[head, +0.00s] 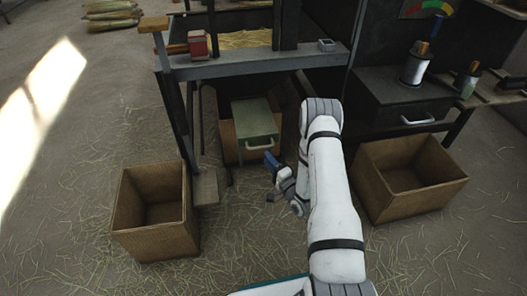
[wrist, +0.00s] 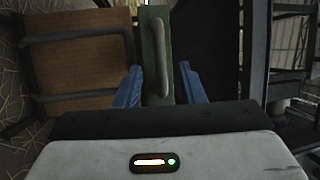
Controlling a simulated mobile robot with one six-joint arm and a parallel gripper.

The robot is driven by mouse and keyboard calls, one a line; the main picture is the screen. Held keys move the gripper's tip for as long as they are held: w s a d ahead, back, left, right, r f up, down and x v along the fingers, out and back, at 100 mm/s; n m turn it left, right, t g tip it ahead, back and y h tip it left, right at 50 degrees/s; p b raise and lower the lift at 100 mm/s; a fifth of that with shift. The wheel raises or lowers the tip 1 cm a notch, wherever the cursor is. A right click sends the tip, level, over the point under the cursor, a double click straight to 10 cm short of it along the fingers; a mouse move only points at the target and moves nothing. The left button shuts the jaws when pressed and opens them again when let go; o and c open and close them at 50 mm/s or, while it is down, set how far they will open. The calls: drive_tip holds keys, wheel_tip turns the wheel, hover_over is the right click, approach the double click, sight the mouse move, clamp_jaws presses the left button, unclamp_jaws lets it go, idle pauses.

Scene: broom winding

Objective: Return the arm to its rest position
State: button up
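My white arm (head: 333,190) reaches forward from the bottom of the head view and bends at its top. My gripper (head: 271,161) hangs to the left of the arm, just in front of the green drawer (head: 253,119) and its pale handle (head: 260,143). In the wrist view, the two blue fingers of my gripper (wrist: 160,87) stand apart. The green drawer front (wrist: 155,62) and its handle (wrist: 160,55) show in line with the gap between them. Nothing appears held. I cannot tell whether a finger touches the drawer.
A machine bench (head: 250,66) stands ahead, with a red block (head: 198,44) on it. Open wooden boxes stand at left (head: 155,245) and right (head: 400,208). A dark cabinet (head: 392,85) bears a canister (head: 415,66). The straw-strewn floor before the left box is clear.

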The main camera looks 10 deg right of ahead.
drive_tip(key=shift+s+d+f, duration=0.1)
drive_tip(key=shift+s+d, duration=0.1)
drive_tip(key=shift+s, duration=0.35)
drive_tip(key=w+r+n+g+h+p, duration=0.2)
drive_tip(key=w+r+p, duration=0.15)
drive_tip(key=r, duration=0.55)
drive_tip(key=w+r+n+g+h+p, duration=0.1)
drive_tip(key=w+r+n+p, duration=0.15)
drive_tip(key=r+p, duration=0.45)
drive_tip(key=s+d+r+n+g+h+p, duration=0.15)
drive_tip(key=r+p, duration=0.25)
drive_tip(key=r, duration=0.7)
drive_tip(key=s+d+r+n+g+h+p, duration=0.1)
drive_tip(key=s+r+g+h+p, duration=0.2)
drive_tip(key=r, duration=0.8)
drive_tip(key=s+a+r+n+g+h+p, duration=0.1)
drive_tip(key=s+r+n+g+p, duration=0.25)
drive_tip(key=s+r+p, duration=0.9)
drive_tip(key=s+a+r+n+g+p, duration=0.1)
drive_tip(key=s+r+g+p, duration=0.1)
drive_tip(key=s+r, duration=0.5)
drive_tip(key=s+a+r+n+g+p, duration=0.1)
drive_tip(key=s+a+r+g, duration=0.1)
drive_tip(key=s+r, duration=0.6)
drive_tip(key=s, duration=0.5)
drive_tip(key=shift+s+a+r+g+y+p, duration=0.15)
drive_tip(key=shift+a+r+g+y+p, duration=0.1)
drive_tip(key=shift+g+y+p, duration=0.15)
